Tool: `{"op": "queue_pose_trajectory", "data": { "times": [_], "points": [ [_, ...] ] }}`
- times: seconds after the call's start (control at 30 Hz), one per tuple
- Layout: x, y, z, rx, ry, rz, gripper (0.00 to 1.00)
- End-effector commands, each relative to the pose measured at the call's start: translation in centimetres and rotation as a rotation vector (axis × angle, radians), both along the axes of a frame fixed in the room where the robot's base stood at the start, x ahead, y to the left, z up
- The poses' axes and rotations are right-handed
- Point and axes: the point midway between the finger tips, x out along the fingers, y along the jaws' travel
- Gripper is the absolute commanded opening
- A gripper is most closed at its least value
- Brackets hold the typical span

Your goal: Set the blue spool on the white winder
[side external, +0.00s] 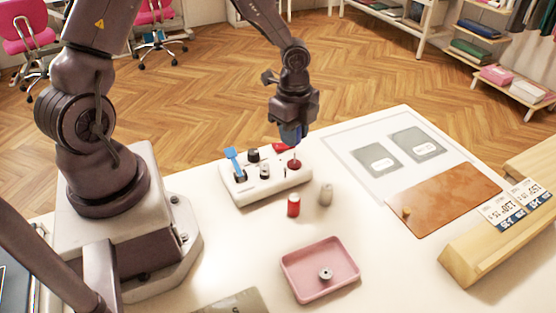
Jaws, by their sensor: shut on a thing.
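The white winder (262,188) is a low white box on the table. It has a blue lever (233,163) at its left, dark knobs in the middle, and a dark red round piece with a thin upright pin (294,163) at its right end. My gripper (291,127) points down above the right end of the winder. It is shut on the blue spool (290,135), which is partly covered by the fingers. The spool appears above the pin and apart from the winder; the exact gap and alignment cannot be told from this one view.
A red spool (293,205) and a grey-beige spool (326,194) stand just in front of the winder. A pink tray (300,290) holds a small metal bobbin (325,273). A brown board (445,200) and a wooden block (470,252) lie right. The table between is clear.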

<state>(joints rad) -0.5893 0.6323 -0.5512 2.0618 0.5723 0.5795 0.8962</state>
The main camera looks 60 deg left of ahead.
Motion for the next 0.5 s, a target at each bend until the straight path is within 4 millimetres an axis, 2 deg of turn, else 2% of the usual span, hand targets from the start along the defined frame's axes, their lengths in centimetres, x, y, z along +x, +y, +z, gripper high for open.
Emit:
{"op": "queue_pose_trajectory", "data": {
  "times": [0.1, 0.23, 0.5],
  "points": [
    [0.7, 0.3, 0.5, 0.009, 0.009, -0.070, 0.03],
    [0.4, 0.3, 0.1, 0.011, 0.022, -0.107, 0.03],
    [0.4, 0.3, -2.4, 0.011, 0.023, -0.110, 0.03]
  ]
}}
